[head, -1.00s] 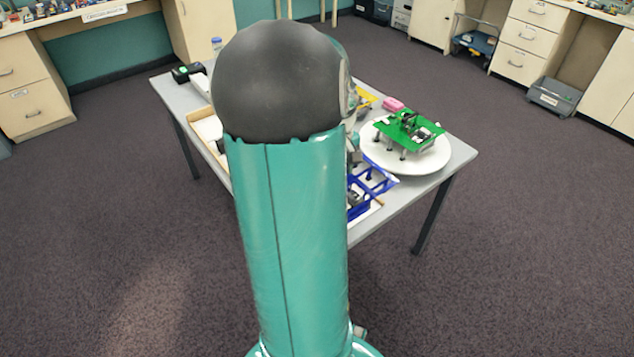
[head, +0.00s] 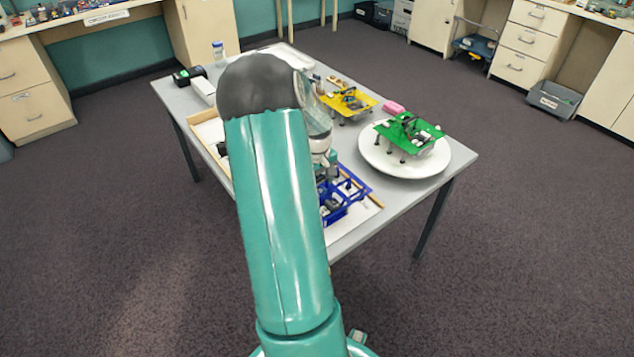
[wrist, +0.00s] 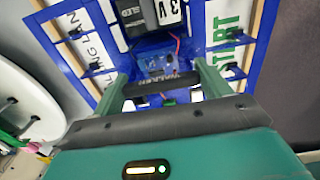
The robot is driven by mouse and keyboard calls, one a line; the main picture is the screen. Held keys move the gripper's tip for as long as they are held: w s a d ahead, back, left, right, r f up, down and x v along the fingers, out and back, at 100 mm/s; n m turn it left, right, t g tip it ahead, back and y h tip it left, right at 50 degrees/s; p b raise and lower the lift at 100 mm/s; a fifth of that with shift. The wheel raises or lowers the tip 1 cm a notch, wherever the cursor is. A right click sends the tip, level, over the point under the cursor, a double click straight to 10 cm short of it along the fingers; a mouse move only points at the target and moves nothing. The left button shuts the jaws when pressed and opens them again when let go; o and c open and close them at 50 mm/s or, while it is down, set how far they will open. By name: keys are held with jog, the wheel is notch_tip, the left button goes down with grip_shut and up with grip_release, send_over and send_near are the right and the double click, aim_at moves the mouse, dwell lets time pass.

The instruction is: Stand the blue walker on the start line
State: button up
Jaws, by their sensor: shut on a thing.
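The blue walker (head: 345,203) is an open blue frame with dark parts, at the front of the table over the white walking lane (head: 352,229). In the wrist view the blue walker (wrist: 72,64) fills the upper part, with a circuit board in its middle. My gripper (wrist: 163,88) is shut on the walker's dark labelled handle bar. Green START lettering (wrist: 227,28) shows through the frame at the right, with the lane's lettering at the left. The start line itself is hard to make out. I cannot tell whether the walker's feet touch the lane.
A green walker (head: 410,130) stands on a round white turntable (head: 432,165) at the right. A bottle (head: 218,50) and a black item (head: 187,75) sit at the back left. My arm hides the table's middle.

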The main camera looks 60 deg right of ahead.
jog(key=o, duration=1.1)
jog(key=shift+f, duration=0.1)
notch_tip(320, 180, up, 12)
jog(key=w+a+r+n+t, duration=0.1)
jog(key=w+a+r, duration=0.3)
jog(key=a, duration=0.4)
jog(key=w+a+r+t, duration=0.1)
jog(key=w+a+r, duration=0.2)
jog(key=a, duration=0.4)
jog(key=w+a+r+n+t, duration=0.1)
jog(key=w+a+r, duration=0.3)
jog(key=a, duration=0.4)
jog(key=s+a+r+n+t, duration=0.1)
jog(key=s+a, duration=0.1)
jog(key=a, duration=0.6)
jog(key=s+a+r+n, duration=0.1)
jog(key=s+a, duration=0.1)
jog(key=a, duration=0.7)
jog(key=s+a+n+t, duration=0.1)
jog(key=s+a, duration=0.2)
jog(key=a, duration=0.6)
jog(key=shift+s+r+t, duration=0.1)
jog(key=shift+r+t, duration=0.2)
jog(key=shift+r, duration=0.1)
